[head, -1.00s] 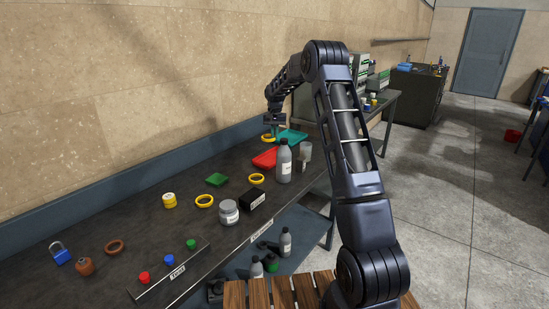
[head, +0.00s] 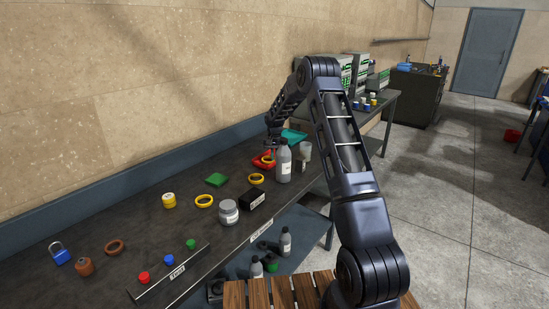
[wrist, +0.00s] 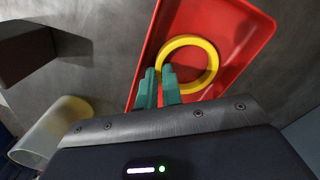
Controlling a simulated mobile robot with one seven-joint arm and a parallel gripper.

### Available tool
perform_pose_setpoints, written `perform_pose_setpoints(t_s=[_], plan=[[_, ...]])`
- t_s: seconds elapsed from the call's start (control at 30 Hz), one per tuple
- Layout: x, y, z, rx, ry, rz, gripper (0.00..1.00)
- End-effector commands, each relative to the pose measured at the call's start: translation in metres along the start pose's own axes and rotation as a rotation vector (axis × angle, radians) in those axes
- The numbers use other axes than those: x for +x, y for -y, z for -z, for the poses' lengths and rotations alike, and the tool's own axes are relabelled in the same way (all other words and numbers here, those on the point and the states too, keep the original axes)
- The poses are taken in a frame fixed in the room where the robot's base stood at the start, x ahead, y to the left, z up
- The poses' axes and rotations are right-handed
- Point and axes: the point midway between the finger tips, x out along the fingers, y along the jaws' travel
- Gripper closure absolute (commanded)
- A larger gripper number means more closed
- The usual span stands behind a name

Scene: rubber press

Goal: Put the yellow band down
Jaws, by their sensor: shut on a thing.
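My gripper (head: 271,153) is at the red tray (head: 257,165) on the dark bench, shut on a yellow band (head: 266,160). In the wrist view the green fingertips (wrist: 158,84) pinch the near left edge of the yellow band (wrist: 214,62), a plain ring lying roughly flat within the outline of the red tray (wrist: 252,16). I cannot tell whether the band touches the tray floor or hangs just above it.
A grey bottle (head: 283,165) stands close right of the red tray, with a pale cup (head: 305,151) beyond it. A teal tray (head: 294,136) lies behind. A green block (head: 217,180), black box (head: 252,200), grey jar (head: 228,212) and yellow roll (head: 169,201) stand nearer on the bench.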

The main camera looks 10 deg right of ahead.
Motion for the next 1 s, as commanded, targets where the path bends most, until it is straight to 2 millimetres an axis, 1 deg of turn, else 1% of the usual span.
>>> perform_pose_setpoints(t_s=[0.33,0.37,0.4,0.73,0.87,1.0], plan=[[0.002,0.0,0.0,0.0,-0.001,0.0,1.0],[0.002,0.0,0.0,0.0,-0.001,0.001,0.89],[0.002,0.0,0.0,0.0,-0.001,0.001,0.84],[-0.001,0.0,0.001,0.0,-0.002,0.001,0.84],[-0.013,0.0,0.001,0.0,-0.004,0.002,0.84],[-0.036,0.001,0.001,0.0,-0.005,0.002,0.84]])
